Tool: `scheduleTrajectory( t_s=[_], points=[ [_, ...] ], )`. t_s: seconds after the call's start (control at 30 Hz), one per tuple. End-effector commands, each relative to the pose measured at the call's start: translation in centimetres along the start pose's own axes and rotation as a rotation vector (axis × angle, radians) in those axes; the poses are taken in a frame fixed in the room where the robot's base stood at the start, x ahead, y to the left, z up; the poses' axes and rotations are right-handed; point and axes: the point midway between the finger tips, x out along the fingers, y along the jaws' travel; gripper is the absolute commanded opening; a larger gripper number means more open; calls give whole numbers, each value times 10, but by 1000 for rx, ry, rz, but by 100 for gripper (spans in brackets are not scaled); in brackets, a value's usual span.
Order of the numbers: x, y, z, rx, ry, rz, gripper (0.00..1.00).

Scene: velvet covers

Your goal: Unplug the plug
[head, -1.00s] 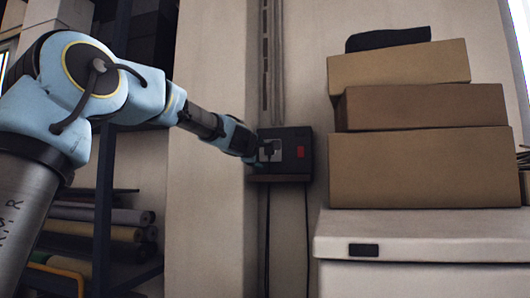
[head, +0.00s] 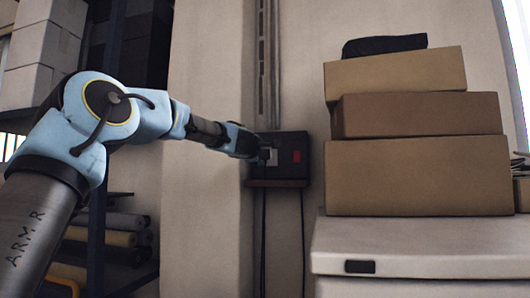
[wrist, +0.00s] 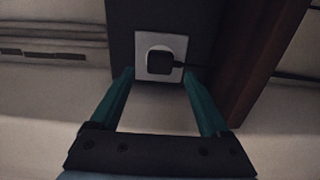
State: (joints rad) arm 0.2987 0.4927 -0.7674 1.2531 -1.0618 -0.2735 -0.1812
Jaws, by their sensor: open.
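The black plug (wrist: 160,62) sits in a pale square socket plate (wrist: 174,42) in the wrist view, with its cord running off to the right. The socket is on the dark box (head: 294,143) on the wall, which also has a red patch. My gripper (wrist: 157,76) is open, its two teal fingers apart on either side of the plug's lower part. The fingertips are close to the plate, and nothing is clearly held between them. In the head view, my gripper (head: 258,150) is small beside the socket, and the plug is hard to make out.
Stacked cardboard boxes (head: 420,175) stand on a white lidded container (head: 420,235) to the right. A small ledge (head: 277,183) is under the dark box, with cables hanging below. Shelving with rolls (head: 110,238) stands at the left.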

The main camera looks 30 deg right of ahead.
Motion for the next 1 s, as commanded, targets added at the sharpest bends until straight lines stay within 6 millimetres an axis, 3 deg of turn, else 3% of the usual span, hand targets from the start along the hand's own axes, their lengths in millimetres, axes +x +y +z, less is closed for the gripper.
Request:
scheduleTrajectory(
  t_s=[0.2, 0.4, 1.0],
  points=[
    [29, 3, 1, -1, 0, -2, 80],
    [44, 2, 0, 0, 1, 0, 80],
    [48, -1, 0, 1, 1, 0, 80]
  ],
)
